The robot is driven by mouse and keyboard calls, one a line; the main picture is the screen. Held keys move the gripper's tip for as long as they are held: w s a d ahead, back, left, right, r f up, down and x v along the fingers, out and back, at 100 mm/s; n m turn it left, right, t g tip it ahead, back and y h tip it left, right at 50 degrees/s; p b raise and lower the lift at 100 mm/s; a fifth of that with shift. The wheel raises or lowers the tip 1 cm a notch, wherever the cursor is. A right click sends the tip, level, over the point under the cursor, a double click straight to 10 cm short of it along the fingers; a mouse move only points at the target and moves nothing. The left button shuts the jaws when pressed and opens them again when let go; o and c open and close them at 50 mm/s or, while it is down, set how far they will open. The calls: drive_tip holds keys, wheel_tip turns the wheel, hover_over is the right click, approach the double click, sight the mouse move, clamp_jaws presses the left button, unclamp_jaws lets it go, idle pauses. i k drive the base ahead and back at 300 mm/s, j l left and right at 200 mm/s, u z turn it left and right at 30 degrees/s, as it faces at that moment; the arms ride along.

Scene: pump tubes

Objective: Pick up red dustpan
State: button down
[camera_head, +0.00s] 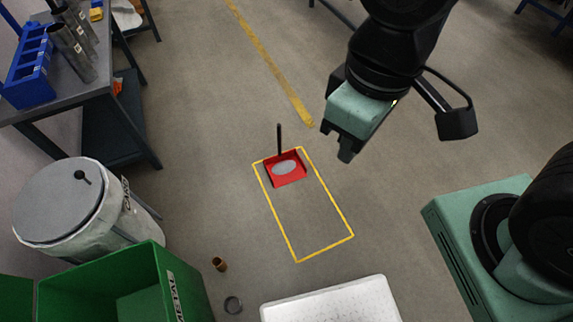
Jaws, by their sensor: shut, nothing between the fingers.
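The red dustpan (291,179) lies on the floor at the far end of a yellow-outlined rectangle. A grey oval patch shows on its pan, and its thin dark handle (279,139) stands up from its back edge. My gripper (346,155) hangs up and to the right of the dustpan in the picture, apart from it. It is shut and holds nothing. Its fingertips point down and are small in this view.
A green bin (150,290), a lidded round bin (70,203) and a workbench (95,92) stand at the left. A small brown cylinder (219,264) and a grey ring (233,305) lie near a white box (335,302). Floor around the dustpan is clear.

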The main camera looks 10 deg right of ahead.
sight(284, 168)
drive_tip(key=u, duration=2.2)
drive_tip(key=l+z, duration=0.15)
drive_tip(key=l, duration=0.45)
drive_tip(key=l+z, duration=0.15)
drive_tip(key=l, duration=0.5)
drive_tip(key=i+l+z, duration=0.1)
drive_tip(key=l, duration=0.5)
drive_tip(key=l+z, duration=0.15)
drive_tip(key=l, duration=0.5)
drive_tip(key=i+l+z, duration=0.15)
drive_tip(key=l, duration=0.45)
